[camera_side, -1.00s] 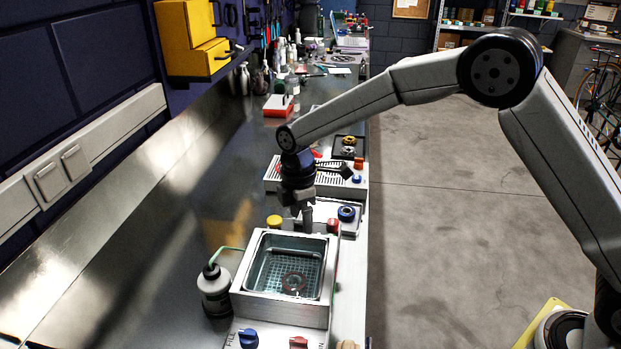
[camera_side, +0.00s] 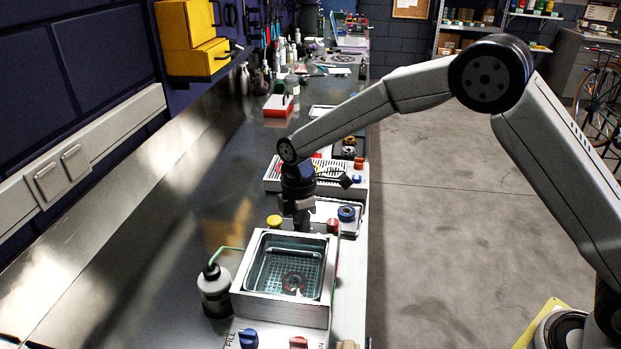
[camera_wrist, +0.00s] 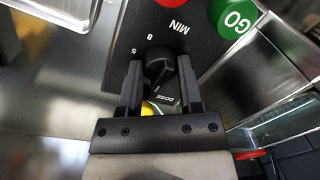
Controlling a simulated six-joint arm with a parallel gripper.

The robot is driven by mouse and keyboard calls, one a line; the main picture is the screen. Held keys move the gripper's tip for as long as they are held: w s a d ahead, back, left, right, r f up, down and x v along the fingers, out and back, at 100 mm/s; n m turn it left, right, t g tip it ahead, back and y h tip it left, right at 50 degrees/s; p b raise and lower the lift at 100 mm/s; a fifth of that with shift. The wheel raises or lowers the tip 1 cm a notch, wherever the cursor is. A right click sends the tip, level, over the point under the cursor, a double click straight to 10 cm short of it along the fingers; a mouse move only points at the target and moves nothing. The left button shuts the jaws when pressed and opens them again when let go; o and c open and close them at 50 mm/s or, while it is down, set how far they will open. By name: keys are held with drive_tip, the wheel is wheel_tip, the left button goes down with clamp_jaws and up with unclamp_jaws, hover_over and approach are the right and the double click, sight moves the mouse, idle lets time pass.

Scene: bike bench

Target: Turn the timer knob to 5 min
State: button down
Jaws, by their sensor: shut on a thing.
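The timer knob (camera_wrist: 158,66) is black and sits on a dark panel (camera_wrist: 190,52) in the wrist view, beside the marks 5, 8 and MIN. My gripper (camera_wrist: 158,85) has one finger on each side of the knob and is shut on it. I cannot make out which mark the knob points to. In the side view my gripper (camera_side: 302,222) reaches down behind the bath, and its fingers hide the knob.
A green GO button (camera_wrist: 234,18) and a red button are close to the knob. A yellow part (camera_wrist: 148,108) and a DOSE label lie near my fingers. The metal bath (camera_side: 285,268) stands in front, with a bottle (camera_side: 215,290) at its left.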

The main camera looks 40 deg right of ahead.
drive_tip(key=shift+m, duration=0.5)
drive_tip(key=m, duration=1.3)
drive_tip(key=shift+s+t+y, duration=0.1)
drive_tip(key=shift+t+y, duration=0.2)
drive_tip(key=shift+t, duration=0.1)
drive_tip(key=m, duration=0.4)
drive_tip(key=shift+m, duration=0.3)
drive_tip(key=shift+c, duration=1.3)
unclamp_jaws()
